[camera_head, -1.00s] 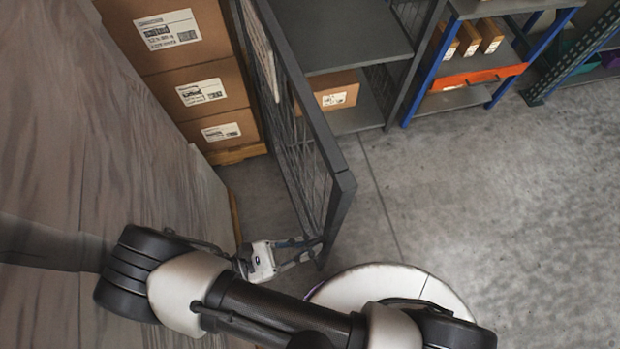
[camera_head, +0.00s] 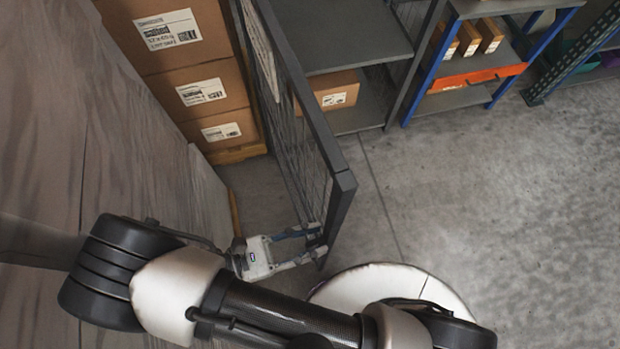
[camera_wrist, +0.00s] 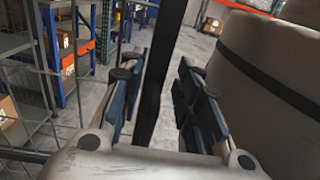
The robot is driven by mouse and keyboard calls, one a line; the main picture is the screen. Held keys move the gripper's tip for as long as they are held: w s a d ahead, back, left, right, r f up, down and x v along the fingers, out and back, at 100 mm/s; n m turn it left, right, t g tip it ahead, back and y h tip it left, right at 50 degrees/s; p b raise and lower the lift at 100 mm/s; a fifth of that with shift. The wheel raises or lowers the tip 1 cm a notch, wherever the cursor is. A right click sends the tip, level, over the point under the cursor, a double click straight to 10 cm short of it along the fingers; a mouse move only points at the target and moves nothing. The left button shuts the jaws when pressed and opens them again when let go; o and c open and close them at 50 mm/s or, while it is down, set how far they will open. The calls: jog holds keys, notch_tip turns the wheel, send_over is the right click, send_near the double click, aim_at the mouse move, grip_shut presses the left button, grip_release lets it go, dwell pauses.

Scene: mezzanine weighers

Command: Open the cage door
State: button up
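The cage door (camera_head: 322,142) is a dark grey frame with wire mesh, standing ajar, its free edge toward the lower middle of the head view. My gripper (camera_head: 318,240) is at the lower part of this free edge, with one finger on each side of it. In the wrist view the door's dark upright (camera_wrist: 158,85) runs between the blue-padded fingers of my gripper (camera_wrist: 163,95). Gaps show between the upright and both fingers, so the gripper looks open around it. Any handle or latch is not visible.
Stacked cartons (camera_head: 205,90) stand behind the door, left of it. A wrapped load (camera_head: 110,150) fills the left side, close to my arm. Grey shelving (camera_head: 350,40) and a blue-orange rack (camera_head: 470,78) stand at the back. The concrete floor (camera_head: 500,200) on the right is clear.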

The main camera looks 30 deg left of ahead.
aim_at(327, 233)
notch_tip(327, 233, up, 4)
jog(key=shift+r, duration=0.1)
dwell(0.6)
